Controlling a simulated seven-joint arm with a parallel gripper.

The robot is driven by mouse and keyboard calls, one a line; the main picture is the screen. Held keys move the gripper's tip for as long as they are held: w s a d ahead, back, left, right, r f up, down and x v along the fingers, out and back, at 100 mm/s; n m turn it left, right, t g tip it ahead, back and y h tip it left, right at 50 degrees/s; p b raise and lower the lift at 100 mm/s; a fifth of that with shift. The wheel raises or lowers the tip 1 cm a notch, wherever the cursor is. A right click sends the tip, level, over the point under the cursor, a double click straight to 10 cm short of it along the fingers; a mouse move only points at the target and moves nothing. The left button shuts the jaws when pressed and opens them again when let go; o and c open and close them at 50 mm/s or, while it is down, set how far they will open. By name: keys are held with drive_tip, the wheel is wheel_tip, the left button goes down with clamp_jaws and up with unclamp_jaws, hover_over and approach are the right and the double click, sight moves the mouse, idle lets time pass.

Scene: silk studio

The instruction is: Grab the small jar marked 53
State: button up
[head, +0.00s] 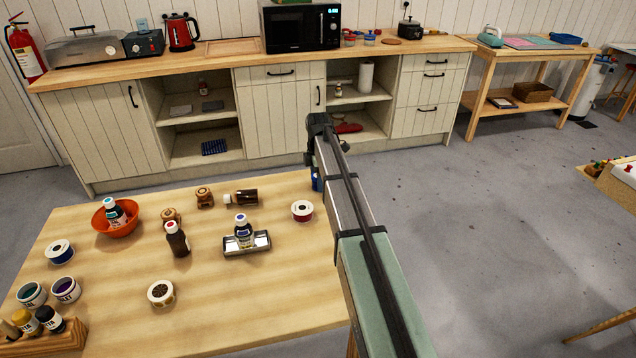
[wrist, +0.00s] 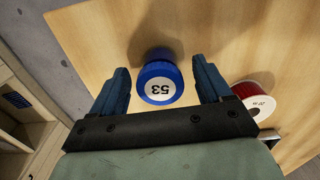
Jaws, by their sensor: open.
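The small jar marked 53 (wrist: 158,82) shows in the wrist view, with a blue body and a white round label on its top. It stands on the wooden table (wrist: 205,30). My gripper (wrist: 160,66) is open, with one blue finger on each side of the jar and a gap on both sides. Whether the fingers are down at the jar's height is hard to tell. In the head view my arm hides most of the gripper. A bit of blue (head: 317,181) shows beside the arm; I cannot tell if it is jar or finger.
A red spool (wrist: 262,104) lies close to my right finger; it also shows in the head view (head: 302,211). Farther left stand a metal tray (head: 235,251) with a bottle, a brown bottle (head: 178,240), an orange bowl (head: 122,229) and several jars.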

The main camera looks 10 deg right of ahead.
drive_tip(key=shift+f, duration=0.3)
drive_tip(key=c, duration=1.2)
